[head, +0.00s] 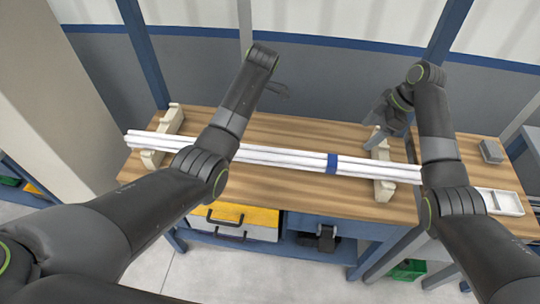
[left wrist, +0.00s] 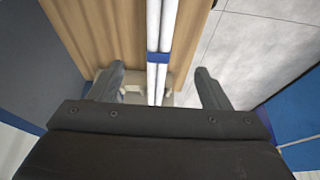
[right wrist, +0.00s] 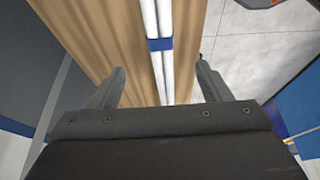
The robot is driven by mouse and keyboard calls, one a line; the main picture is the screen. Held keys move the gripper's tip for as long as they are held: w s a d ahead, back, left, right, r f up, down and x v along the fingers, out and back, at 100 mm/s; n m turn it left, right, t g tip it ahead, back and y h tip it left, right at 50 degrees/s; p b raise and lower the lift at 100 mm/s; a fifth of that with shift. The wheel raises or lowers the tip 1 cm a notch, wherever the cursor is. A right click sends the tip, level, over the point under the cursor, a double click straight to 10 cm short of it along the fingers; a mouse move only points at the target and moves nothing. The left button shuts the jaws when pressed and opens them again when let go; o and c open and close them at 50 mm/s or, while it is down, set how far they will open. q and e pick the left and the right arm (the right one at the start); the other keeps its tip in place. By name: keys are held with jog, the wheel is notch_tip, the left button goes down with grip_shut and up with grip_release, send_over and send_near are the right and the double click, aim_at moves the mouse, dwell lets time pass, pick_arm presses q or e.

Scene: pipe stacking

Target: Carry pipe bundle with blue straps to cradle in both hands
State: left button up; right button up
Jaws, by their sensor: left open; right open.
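The white pipe bundle (head: 275,156) lies across the wooden bench, with one blue strap (head: 331,163) visible in the head view. My left forearm hides part of the bundle. Its ends rest on a left cradle block (head: 152,157) and a right cradle block (head: 383,188). My left gripper (head: 280,90) is open and raised. In the left wrist view the bundle (left wrist: 153,25) runs between its spread fingers, apart from them. My right gripper (head: 377,125) is open above the right part of the bench. In the right wrist view the bundle (right wrist: 160,75) appears between its fingers, below them.
The bench (head: 290,190) has clear wood in front of and behind the bundle. A white tray (head: 500,202) and a grey block (head: 491,151) are at its right. Blue posts and a grey wall stand behind.

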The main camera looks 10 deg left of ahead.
aim_at(337, 159)
pick_arm(q)
jog(key=shift+r, duration=0.25)
pick_arm(e)
jog(key=shift+r, duration=0.3)
pick_arm(q)
jog(key=shift+f, duration=0.1)
pick_arm(e)
jog(key=shift+a+f, duration=0.1)
pick_arm(q)
jog(key=x, duration=1.7)
jog(key=shift+a, duration=0.1)
pick_arm(e)
jog(key=x, duration=1.7)
jog(key=shift+a+f, duration=0.1)
pick_arm(q)
grip_shut()
pick_arm(e)
grip_shut()
pick_arm(q)
jog(key=shift+w, duration=0.1)
pick_arm(e)
jog(key=shift+w, duration=0.1)
